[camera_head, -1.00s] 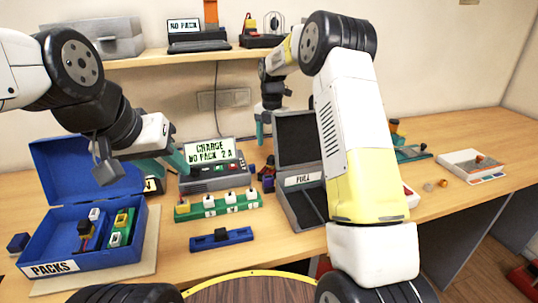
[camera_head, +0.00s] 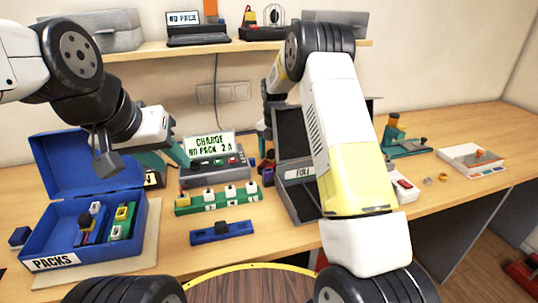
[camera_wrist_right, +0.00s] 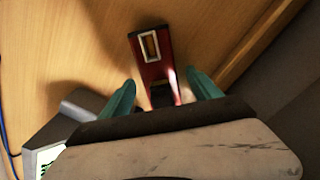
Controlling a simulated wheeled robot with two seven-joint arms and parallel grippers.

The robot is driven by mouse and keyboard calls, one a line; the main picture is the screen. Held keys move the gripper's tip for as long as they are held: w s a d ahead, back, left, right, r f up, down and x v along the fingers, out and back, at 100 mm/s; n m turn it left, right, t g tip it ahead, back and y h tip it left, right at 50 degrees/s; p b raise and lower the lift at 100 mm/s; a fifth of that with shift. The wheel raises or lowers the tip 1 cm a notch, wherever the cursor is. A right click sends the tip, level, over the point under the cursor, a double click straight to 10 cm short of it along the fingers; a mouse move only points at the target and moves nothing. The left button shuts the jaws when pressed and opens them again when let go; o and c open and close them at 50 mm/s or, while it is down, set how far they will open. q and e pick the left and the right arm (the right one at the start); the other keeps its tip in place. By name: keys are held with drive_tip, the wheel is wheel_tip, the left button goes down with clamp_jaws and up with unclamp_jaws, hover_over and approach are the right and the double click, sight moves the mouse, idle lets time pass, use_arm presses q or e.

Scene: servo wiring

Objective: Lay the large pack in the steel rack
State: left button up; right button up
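A dark red block with a pale-framed window (camera_wrist_right: 152,55) stands between the fingers of my right gripper (camera_wrist_right: 160,97) in the right wrist view. The fingers are open, with a gap on each side of it. In the head view this gripper (camera_head: 265,146) is beside the grey charger and partly hidden by my arm. My left gripper (camera_head: 165,157) is open and empty above the table, left of the charger. A blue box marked PACKS (camera_head: 55,262) holds several small packs. A grey metal case marked FULL (camera_head: 290,122) stands open. I cannot tell which thing is the steel rack.
The charger (camera_head: 212,163) reads "CHARGE NO PACK 2 A". A green strip with white sockets (camera_head: 220,201) and a blue bar (camera_head: 222,233) lie in front of it. A shelf (camera_head: 230,55) spans the back wall. The right side of the table has clear patches.

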clamp_jaws()
drive_tip(key=shift+r, duration=0.1)
